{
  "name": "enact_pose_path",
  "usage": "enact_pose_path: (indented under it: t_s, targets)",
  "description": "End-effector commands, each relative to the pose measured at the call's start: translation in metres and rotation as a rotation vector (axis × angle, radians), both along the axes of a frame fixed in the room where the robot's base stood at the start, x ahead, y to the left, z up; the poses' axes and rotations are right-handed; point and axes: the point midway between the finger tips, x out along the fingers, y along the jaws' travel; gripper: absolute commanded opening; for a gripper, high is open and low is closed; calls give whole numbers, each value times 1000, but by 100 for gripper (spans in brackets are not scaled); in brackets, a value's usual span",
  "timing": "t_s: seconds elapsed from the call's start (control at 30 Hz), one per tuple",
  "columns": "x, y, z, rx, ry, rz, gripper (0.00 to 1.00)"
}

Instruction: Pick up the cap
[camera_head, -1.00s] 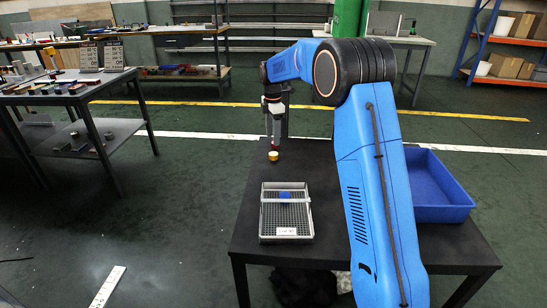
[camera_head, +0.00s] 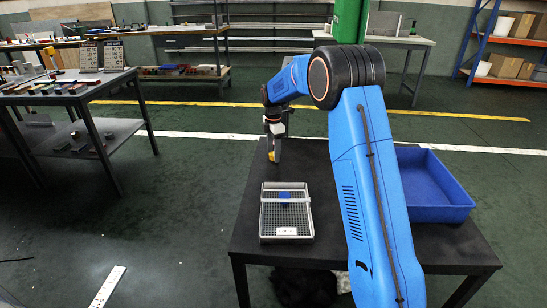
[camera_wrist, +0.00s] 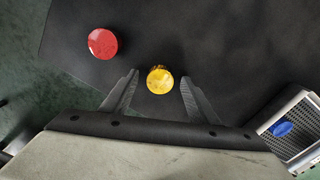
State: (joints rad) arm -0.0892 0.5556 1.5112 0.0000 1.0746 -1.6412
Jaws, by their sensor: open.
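A round yellow cap (camera_wrist: 160,80) lies on the dark table, between the two fingertips of my gripper (camera_wrist: 159,77) in the wrist view. My gripper is open, with a gap on both sides of the yellow cap. The yellow cap also shows in the head view (camera_head: 271,157), at the lower end of my gripper (camera_head: 274,152). A round red cap (camera_wrist: 102,43) lies on the table to the upper left in the wrist view. It is hidden in the head view. A blue cap (camera_head: 284,195) sits in the grey mesh tray (camera_head: 264,222), also at right in the wrist view (camera_wrist: 283,128).
The dark table (camera_head: 246,222) carries the tray near its left side. A blue bin (camera_head: 437,212) stands at the right, behind my arm. The tabletop around the yellow cap is clear apart from the red cap. Another workbench (camera_head: 80,95) stands at the far left.

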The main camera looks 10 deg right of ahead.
Motion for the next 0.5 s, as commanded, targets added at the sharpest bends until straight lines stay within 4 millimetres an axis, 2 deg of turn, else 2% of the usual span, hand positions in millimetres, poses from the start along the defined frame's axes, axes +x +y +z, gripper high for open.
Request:
enact_pose_path:
  t_s: [0.07, 0.2, 0.27, 0.5]
  targets:
    - [0, 0, 0, 0, 0, 0, 54]
    - [0, 0, 0, 0, 0, 0, 23]
    - [0, 0, 0, 0, 0, 0, 11]
    - [0, 0, 1, 0, 0, 0, 11]
